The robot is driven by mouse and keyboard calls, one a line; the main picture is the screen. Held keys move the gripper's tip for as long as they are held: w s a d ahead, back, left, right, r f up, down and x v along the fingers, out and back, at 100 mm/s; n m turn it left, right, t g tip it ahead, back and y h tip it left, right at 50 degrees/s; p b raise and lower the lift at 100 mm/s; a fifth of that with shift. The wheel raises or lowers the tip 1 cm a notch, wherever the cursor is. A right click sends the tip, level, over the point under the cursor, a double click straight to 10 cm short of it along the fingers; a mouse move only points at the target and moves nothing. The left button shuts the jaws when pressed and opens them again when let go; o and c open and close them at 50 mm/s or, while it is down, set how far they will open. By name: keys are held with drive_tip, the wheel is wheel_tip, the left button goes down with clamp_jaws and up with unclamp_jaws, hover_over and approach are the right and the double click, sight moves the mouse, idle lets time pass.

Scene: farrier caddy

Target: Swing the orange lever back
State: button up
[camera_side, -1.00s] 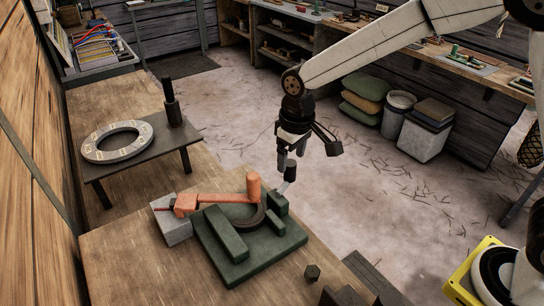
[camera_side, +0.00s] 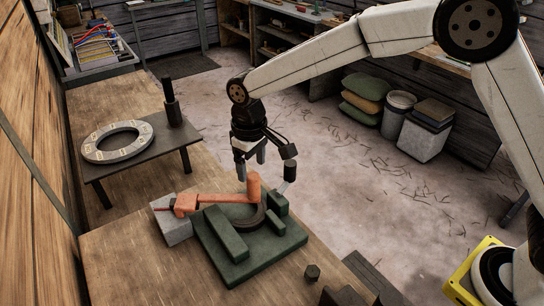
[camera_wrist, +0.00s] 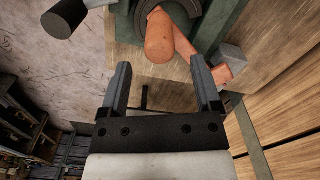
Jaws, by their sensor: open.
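The orange lever (camera_side: 215,199) lies across the top of a green fixture (camera_side: 236,262) on the wooden bench. Its upright round knob (camera_side: 253,186) stands at its right end, and its left end rests by a grey block (camera_side: 176,230). A dark curved piece (camera_side: 246,221) sits on the fixture under the lever. My gripper (camera_side: 252,175) is open and empty, just above the knob. In the wrist view the knob (camera_wrist: 159,38) shows beyond the gap between my open fingers (camera_wrist: 161,85), not between them. The lever's arm (camera_wrist: 219,72) runs off to the right there.
A low black stand (camera_side: 150,155) holds a pale ring (camera_side: 118,141) and an upright black peg (camera_side: 172,103). A small dark nut-like piece (camera_side: 312,272) lies at the bench's front.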

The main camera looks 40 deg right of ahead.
sight(253, 184)
drive_tip(key=shift+f, duration=3.15)
drive_tip(key=shift+c, duration=0.2)
clamp_jaws()
